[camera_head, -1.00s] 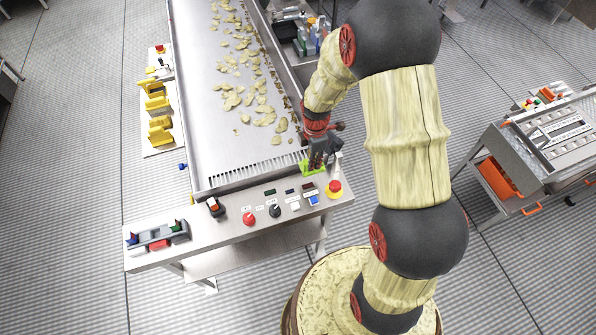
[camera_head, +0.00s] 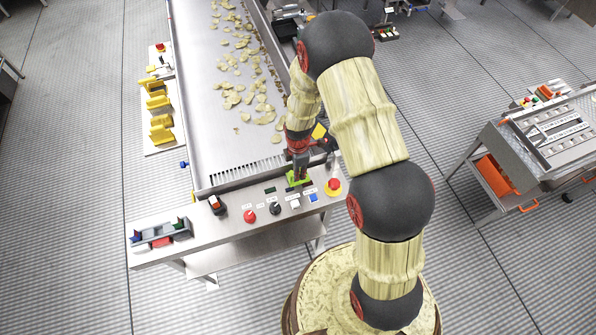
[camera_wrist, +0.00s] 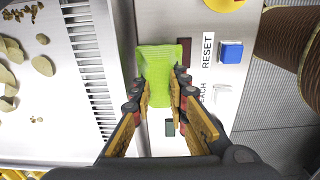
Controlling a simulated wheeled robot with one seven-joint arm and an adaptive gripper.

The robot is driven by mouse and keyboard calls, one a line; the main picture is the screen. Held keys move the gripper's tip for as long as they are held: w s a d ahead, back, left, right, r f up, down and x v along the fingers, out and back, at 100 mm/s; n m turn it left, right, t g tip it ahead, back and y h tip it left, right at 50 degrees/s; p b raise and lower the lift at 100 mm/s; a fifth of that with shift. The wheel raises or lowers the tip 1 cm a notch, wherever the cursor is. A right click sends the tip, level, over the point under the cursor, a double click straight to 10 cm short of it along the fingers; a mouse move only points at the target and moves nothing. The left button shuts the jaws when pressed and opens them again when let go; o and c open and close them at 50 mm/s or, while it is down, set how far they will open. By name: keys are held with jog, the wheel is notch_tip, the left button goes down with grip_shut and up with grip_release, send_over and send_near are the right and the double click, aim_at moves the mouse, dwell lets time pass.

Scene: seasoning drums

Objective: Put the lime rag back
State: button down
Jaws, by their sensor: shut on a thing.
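The lime rag (camera_wrist: 159,95) is a bright green cloth held between the fingers of my gripper (camera_wrist: 161,88) in the wrist view. In the head view the rag (camera_head: 297,178) shows as a small green patch at the back edge of the control panel, beneath my gripper (camera_head: 299,170). The gripper is shut on the rag and points down. The rag covers part of the panel near the RESET label. I cannot tell whether it touches the panel.
The control panel (camera_head: 235,228) carries a red emergency button (camera_head: 332,186), a blue button (camera_wrist: 231,51), knobs and small displays. A grey and red rack (camera_head: 160,235) stands at its left end. Behind is a conveyor (camera_head: 222,130) with scattered chips. Yellow holders (camera_head: 160,120) stand left.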

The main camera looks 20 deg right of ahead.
jog(key=shift+f, duration=0.2)
jog(key=c, duration=2)
grip_release()
jog(key=shift+r, duration=0.1)
jog(key=shift+r, duration=0.1)
